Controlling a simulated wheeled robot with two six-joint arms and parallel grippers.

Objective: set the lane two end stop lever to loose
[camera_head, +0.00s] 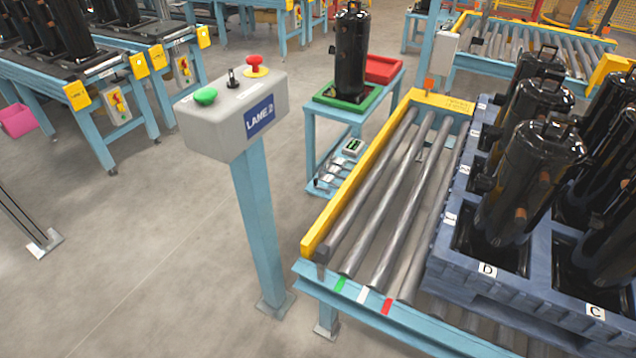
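A grey control box (232,115) labelled LANE 2 stands on a blue post at left centre. Its top carries a green button (205,96), a small black switch (232,78) and a red button (256,63) on a yellow base. Right of it is a roller lane (385,205) with a yellow side rail (360,180). Green (340,284), white (363,294) and red (387,306) marks sit on its near blue beam. A small orange piece (428,84) stands at the lane's far end. I cannot tell which part is the end stop lever. Neither gripper is in view.
A blue pallet (487,270) with several black compressors (525,180) fills the lane's right side. A blue side table (345,112) with a green tray holding a compressor and a red tray (383,69) stands behind.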

